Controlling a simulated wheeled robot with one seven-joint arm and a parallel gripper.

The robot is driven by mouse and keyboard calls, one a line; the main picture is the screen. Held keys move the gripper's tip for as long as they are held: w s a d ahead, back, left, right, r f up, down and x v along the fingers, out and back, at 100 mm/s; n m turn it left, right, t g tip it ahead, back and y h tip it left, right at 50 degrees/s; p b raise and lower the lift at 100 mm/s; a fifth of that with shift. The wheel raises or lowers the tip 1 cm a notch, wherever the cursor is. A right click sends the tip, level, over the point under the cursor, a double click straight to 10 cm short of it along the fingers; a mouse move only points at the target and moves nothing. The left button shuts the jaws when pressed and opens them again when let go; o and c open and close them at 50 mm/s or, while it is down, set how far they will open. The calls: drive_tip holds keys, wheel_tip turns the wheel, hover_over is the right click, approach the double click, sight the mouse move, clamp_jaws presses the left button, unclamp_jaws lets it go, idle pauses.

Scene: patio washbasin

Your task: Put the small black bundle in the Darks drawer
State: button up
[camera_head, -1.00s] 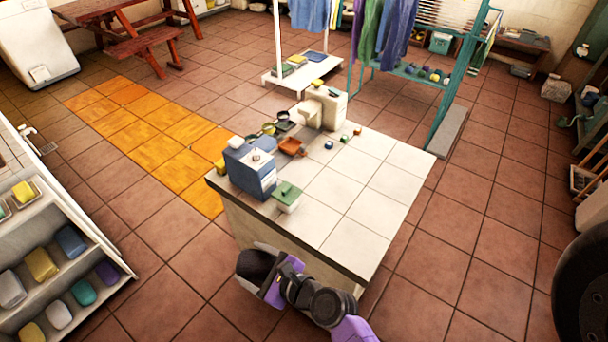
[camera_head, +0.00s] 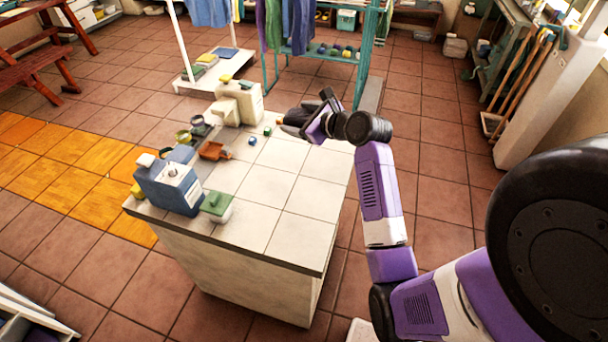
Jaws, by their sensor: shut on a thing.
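My gripper (camera_head: 312,119) is at the end of my extended arm, over the far right part of the tiled counter. It is shut on a small dark bundle (camera_head: 292,117), which sticks out to its left. The jaws are small here and partly merge with the bundle. I cannot tell how far the bundle is above the counter top. I cannot make out any drawer labelled Darks in this view.
The tiled counter (camera_head: 285,190) holds a blue box (camera_head: 168,186), a green-lidded pot (camera_head: 216,206), an orange scoop (camera_head: 213,151) and a beige dispenser (camera_head: 238,103) along its left and back. A teal rack (camera_head: 362,70) stands behind. The counter's front middle is clear.

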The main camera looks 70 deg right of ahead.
wheel_tip(320, 180, down, 19)
drive_tip(key=shift+f+b, duration=0.2)
drive_tip(key=shift+b, duration=0.7)
drive_tip(key=o, duration=1.8)
drive_tip(key=shift+c, duration=0.2)
